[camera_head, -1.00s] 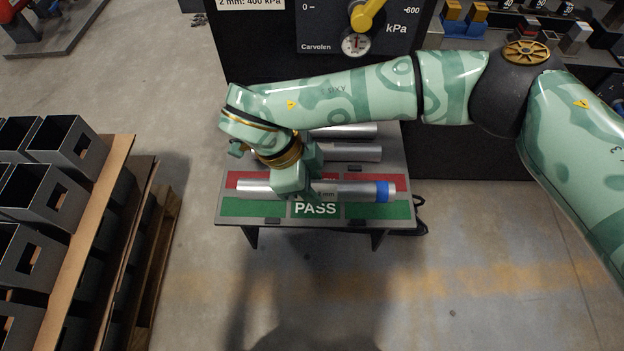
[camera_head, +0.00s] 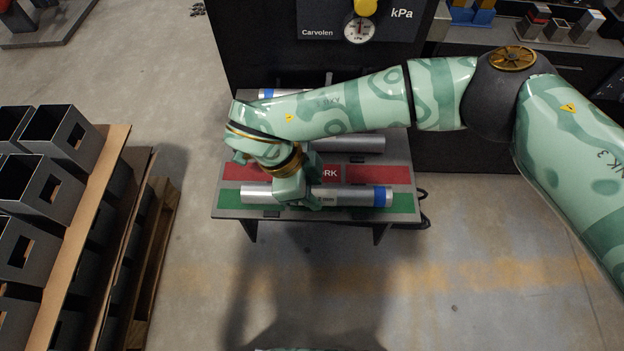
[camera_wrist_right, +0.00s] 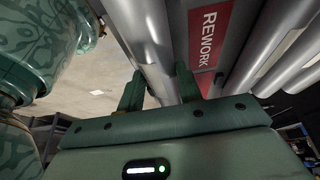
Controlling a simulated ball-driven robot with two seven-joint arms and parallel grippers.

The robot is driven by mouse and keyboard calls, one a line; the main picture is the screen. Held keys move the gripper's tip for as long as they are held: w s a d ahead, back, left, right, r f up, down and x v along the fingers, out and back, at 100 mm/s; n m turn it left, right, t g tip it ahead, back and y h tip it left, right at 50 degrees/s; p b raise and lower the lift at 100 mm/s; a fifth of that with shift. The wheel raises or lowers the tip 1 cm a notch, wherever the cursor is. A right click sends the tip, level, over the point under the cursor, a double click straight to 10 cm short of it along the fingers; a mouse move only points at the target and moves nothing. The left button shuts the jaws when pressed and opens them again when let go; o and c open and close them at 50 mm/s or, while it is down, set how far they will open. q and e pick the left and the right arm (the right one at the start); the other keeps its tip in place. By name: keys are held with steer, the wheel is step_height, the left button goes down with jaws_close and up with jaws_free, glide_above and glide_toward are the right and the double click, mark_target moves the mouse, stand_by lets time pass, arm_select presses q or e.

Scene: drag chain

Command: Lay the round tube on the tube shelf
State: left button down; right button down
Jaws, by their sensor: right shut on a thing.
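The round tube (camera_head: 350,195) is a silver cylinder with a blue band near its right end. It lies level, left to right, over the green front strip of the tube shelf (camera_head: 228,213). My right gripper (camera_head: 314,196) is shut on it left of its middle. In the right wrist view the tube (camera_wrist_right: 150,45) runs away between the two fingers (camera_wrist_right: 158,90). Whether the tube touches the shelf or hangs just above it I cannot tell. My left gripper is not in view.
Behind the green strip is a red strip (camera_head: 375,174) marked REWORK. Further silver tubes (camera_head: 350,145) lie behind it, partly hidden by my arm. A dark panel with a gauge (camera_head: 359,29) stands at the back. Square grey tubes (camera_head: 62,137) fill a stack at left. The front floor is clear.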

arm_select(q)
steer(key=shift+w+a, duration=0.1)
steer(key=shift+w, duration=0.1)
arm_select(e)
steer(key=shift+f, duration=0.15)
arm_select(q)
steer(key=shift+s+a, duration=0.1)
arm_select(e)
steer(key=c, duration=0.9)
jaws_free()
steer(key=shift+o, duration=0.2)
arm_select(q)
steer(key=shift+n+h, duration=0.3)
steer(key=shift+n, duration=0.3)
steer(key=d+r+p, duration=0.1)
steer(key=p, duration=0.1)
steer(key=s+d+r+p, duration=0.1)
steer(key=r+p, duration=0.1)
steer(key=p, duration=0.1)
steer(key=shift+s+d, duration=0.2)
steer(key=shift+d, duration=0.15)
arm_select(e)
steer(key=v, duration=1.6)
